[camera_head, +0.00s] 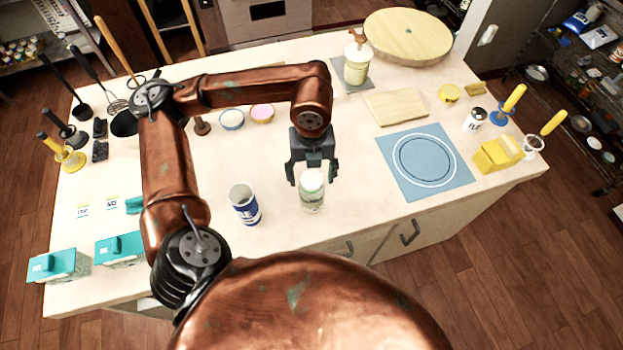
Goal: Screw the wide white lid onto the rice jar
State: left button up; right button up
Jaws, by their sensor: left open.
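My left gripper (312,175) hangs over the front middle of the counter. It is open, with one finger on each side of the top of a pale jar (312,199). This jar stands upright with a whitish-green lid-like top (312,180); I cannot tell whether that top is a separate lid or how tightly it sits. My right gripper is not in view.
A blue mat with a white ring (395,180) lies to the right, bare. Behind it are a wooden board (395,107) and a cream canister (356,68). Two small bowls (232,119) (262,113) stand behind my arm. Teal-lidded boxes (120,248) stand at the front left.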

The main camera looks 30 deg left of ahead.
aim_at(311, 179)
pick_arm(q)
jog(key=shift+r, duration=0.1)
jog(key=shift+r+p, duration=1.2)
jog(key=shift+r, duration=0.7)
